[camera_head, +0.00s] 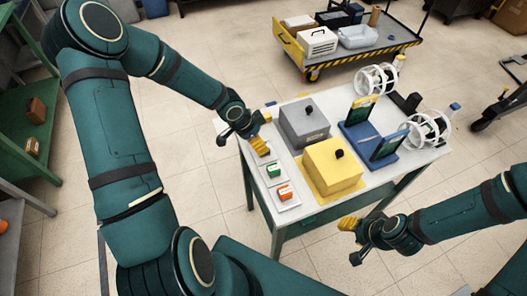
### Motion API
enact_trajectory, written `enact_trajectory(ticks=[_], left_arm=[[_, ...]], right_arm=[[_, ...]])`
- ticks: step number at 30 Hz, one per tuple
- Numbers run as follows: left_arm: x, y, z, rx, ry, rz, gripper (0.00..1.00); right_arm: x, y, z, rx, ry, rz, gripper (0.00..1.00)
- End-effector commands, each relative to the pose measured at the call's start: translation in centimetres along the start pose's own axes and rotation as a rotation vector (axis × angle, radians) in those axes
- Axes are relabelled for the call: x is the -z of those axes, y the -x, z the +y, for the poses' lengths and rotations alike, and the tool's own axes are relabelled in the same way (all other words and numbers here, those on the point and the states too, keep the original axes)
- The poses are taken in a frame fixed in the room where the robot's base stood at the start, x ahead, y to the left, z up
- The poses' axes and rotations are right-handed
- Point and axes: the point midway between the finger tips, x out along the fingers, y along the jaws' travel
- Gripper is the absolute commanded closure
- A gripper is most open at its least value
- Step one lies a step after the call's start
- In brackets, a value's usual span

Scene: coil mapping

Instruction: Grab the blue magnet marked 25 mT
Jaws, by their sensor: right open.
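No blue magnet with a readable 25 mT mark shows. Small blocks stand on pale pads along the table's left edge: an orange one (285,192) in front and a green one (272,170) behind it. My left gripper (259,133) is over the rear end of this row and hides what is there; its jaw state is unclear. My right gripper (352,240) is open and empty, off the table's front right side.
The white table (307,210) carries a grey box (304,124), a yellow box (333,168), a blue stand (372,143) with dark screens, and white ring-shaped coils (377,80). A loaded yellow-edged cart (385,44) stands behind. Green shelving is at the left.

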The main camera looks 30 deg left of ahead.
Motion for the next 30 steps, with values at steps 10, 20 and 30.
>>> enact_trajectory(ticks=[10,20,30], left_arm=[[-0.2,-4.5,0.8,-0.001,-0.001,0.0,0.27],[-0.1,-5.1,0.7,0.0,0.0,0.0,0.27],[-0.2,-5.1,0.8,0.0,0.0,0.0,1.0]], right_arm=[[-0.3,-2.5,0.8,-0.005,0.0,-0.001,0.53],[-0.3,-2.6,0.9,-0.006,0.0,0.0,0.53],[-0.3,-2.6,0.9,-0.005,0.0,0.0,0.53]])
